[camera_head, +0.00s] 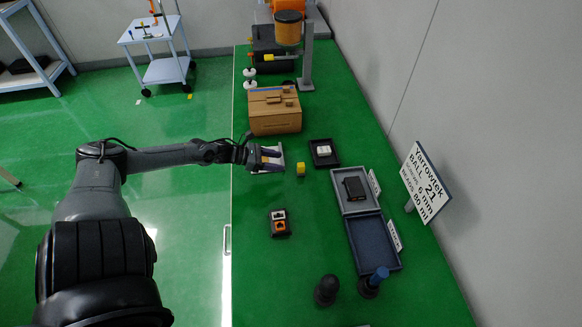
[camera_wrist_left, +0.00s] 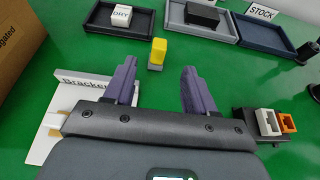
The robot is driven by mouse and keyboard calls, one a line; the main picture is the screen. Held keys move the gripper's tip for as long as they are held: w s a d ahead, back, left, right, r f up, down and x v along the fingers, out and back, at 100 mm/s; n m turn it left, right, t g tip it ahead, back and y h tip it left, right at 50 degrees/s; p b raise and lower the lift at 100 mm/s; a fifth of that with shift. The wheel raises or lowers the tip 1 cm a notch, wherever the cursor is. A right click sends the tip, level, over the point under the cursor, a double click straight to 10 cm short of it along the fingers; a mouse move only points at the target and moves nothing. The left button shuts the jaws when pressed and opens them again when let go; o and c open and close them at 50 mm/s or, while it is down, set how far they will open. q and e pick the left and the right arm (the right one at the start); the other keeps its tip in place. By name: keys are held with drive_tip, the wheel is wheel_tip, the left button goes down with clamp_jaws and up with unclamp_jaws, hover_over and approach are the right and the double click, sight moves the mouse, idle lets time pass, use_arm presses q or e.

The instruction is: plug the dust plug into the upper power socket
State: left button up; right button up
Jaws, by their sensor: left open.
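A small yellow block (camera_head: 300,169), which looks like the dust plug, stands upright on the green bench. In the left wrist view the yellow block (camera_wrist_left: 157,55) is beyond and between my fingertips, not touched. My left gripper (camera_head: 272,158) is open and empty, just left of it; its two purple-grey fingers (camera_wrist_left: 159,78) are spread wide in the wrist view. A dark socket block (camera_head: 280,232) has a white socket (camera_head: 278,215) above and an orange one (camera_head: 280,227) below. These sockets show at the right of the wrist view (camera_wrist_left: 270,122). My right gripper is not in view.
A cardboard box (camera_head: 274,118) stands behind. A black tray (camera_head: 316,160) holds a white "DRY" box (camera_head: 323,150). Grey (camera_head: 348,207) and blue (camera_head: 374,247) trays lie right. Bench around the socket block is clear.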

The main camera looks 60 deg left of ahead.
sight(301, 165)
use_arm(q)
drive_tip(key=b+x, duration=0.3)
drive_tip(key=x, duration=0.6)
drive_tip(key=shift+w+r, duration=0.1)
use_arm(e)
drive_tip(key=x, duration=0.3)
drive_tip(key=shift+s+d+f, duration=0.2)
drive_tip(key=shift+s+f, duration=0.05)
use_arm(q)
drive_tip(key=shift+w+d+f+b, duration=0.25)
drive_tip(key=shift+w+d+b, duration=0.1)
drive_tip(key=shift+w, duration=0.25)
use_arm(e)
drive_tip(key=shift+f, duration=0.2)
use_arm(q)
drive_tip(key=shift+c, duration=0.4)
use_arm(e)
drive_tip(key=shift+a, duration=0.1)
use_arm(q)
clamp_jaws()
